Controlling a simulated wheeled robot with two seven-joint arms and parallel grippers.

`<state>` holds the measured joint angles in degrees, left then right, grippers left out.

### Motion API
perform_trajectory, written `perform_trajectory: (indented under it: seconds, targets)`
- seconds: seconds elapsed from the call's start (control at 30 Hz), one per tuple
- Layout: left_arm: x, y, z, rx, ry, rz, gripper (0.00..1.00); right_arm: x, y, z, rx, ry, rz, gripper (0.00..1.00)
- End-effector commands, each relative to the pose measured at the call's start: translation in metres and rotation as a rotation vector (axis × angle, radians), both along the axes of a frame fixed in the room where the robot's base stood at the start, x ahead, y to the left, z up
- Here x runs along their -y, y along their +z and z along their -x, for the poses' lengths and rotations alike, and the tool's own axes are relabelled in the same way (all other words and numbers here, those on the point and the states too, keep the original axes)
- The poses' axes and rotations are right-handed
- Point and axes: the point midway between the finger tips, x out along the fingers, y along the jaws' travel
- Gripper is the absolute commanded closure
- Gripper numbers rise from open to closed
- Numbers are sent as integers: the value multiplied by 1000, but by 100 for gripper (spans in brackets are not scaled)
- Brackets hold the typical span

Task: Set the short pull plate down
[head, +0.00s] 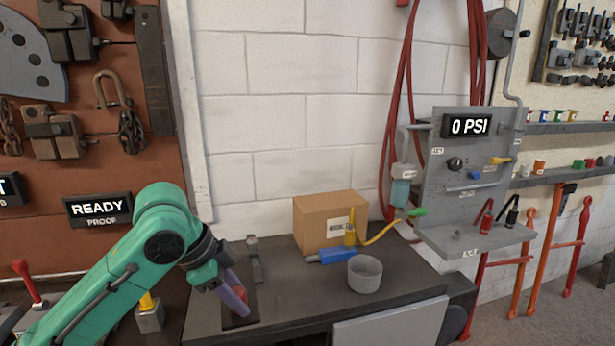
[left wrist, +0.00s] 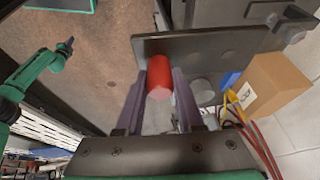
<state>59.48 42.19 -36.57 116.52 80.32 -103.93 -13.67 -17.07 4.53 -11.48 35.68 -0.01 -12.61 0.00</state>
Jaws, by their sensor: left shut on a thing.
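My left gripper (left wrist: 160,95) is shut on the red grip, one finger on each side. I cannot tell whether the plate touches the bench top. A green arm with a small dark gripper (left wrist: 67,46), likely my right, shows far off in the left wrist view.
The dark bench (head: 300,312) holds a grey cup (head: 364,275), a blue tool (head: 332,257) and a cardboard box (head: 325,218). A small dark metal fixture (head: 255,262) stands just behind the plate. The bench between plate and cup is clear.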

Motion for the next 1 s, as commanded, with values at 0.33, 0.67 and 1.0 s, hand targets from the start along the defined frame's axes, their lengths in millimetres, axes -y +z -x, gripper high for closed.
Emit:
perform_trajectory:
  seconds: [0.33,0.67,1.0]
  targets:
    - [-8,-51,1,-2,214,2,100,0,0,-1,1,0,0,100]
    - [-21,-141,29,-10,656,5,100,0,0,2,-3,-1,1,100]
    - [-41,-203,101,-3,1261,10,100,1,0,3,-5,0,1,100]
